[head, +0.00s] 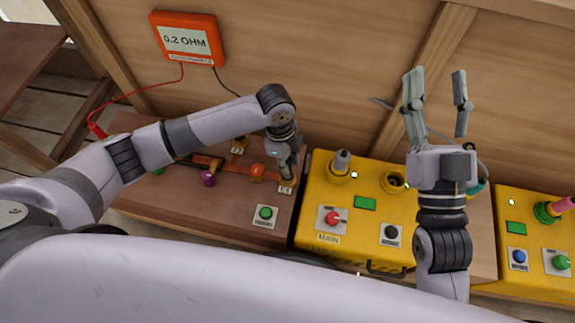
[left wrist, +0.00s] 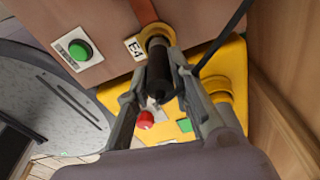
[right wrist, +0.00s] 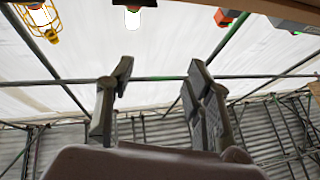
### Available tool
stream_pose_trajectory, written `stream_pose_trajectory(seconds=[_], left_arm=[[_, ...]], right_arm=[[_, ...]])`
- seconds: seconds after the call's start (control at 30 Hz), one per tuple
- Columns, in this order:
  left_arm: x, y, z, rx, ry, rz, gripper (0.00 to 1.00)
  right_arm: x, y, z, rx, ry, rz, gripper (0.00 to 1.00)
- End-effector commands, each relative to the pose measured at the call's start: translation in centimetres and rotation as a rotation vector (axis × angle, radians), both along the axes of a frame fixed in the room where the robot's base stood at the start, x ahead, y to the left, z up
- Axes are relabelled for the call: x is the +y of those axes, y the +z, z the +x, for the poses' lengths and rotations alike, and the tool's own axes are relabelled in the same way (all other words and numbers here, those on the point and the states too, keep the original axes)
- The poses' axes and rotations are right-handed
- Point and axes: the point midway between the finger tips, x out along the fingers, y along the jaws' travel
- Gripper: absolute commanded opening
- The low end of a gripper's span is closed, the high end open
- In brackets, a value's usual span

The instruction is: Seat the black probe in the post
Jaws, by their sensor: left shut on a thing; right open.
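The black probe (left wrist: 160,78) is between the fingers of my left gripper (left wrist: 158,95), which is shut on it, in the left wrist view. Its far end meets the brass ring of a post (left wrist: 154,33) beside a white label; I cannot tell how deep it sits. In the head view my left gripper (head: 288,168) points down at the right end of the brown bench, hiding most of the probe and post. My right gripper (head: 437,100) is open, empty and raised, fingers up; its fingers (right wrist: 155,100) also show in the right wrist view.
An orange meter (head: 187,39) on the wooden wall reads 0.2 OHM, with red and black leads. A red probe (head: 97,130) stands at the bench's left. Yellow boxes (head: 362,235) with buttons and sockets stand right of the brown bench (head: 225,205). A green button (head: 265,213) is near the post.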

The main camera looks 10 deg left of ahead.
Motion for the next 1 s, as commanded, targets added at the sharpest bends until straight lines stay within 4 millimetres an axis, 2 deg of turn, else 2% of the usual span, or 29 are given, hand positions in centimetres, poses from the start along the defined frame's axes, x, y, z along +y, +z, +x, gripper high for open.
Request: stream_pose_trajectory(seconds=[0.1, 0.23, 0.6, 0.63, 0.9, 1.0], left_arm=[[0.0, -1.3, 0.0, 0.001, 0.001, 0.001, 0.00], [0.0, -1.8, 0.0, 0.000, 0.000, 0.000, 0.00], [0.0, -2.0, -0.1, 0.001, 0.000, -0.001, 0.00], [0.0, -2.1, -0.1, 0.001, 0.000, -0.001, 0.21], [0.0, -2.0, 0.0, 0.001, 0.000, 0.000, 0.39], [0.0, -2.0, 0.0, 0.001, 0.000, 0.000, 0.41]], right_arm=[[0.0, 1.4, -1.0, -0.106, 0.006, 0.031, 0.47], [-0.1, 2.5, -1.7, -0.164, 0.009, 0.047, 0.47], [-0.1, 2.5, -1.7, -0.163, 0.009, 0.047, 0.47], [-0.1, 2.5, -1.7, -0.160, 0.009, 0.046, 0.47], [-0.1, 2.5, -1.7, -0.160, 0.008, 0.045, 0.47], [-0.1, 2.5, -1.7, -0.160, 0.008, 0.045, 0.47]])
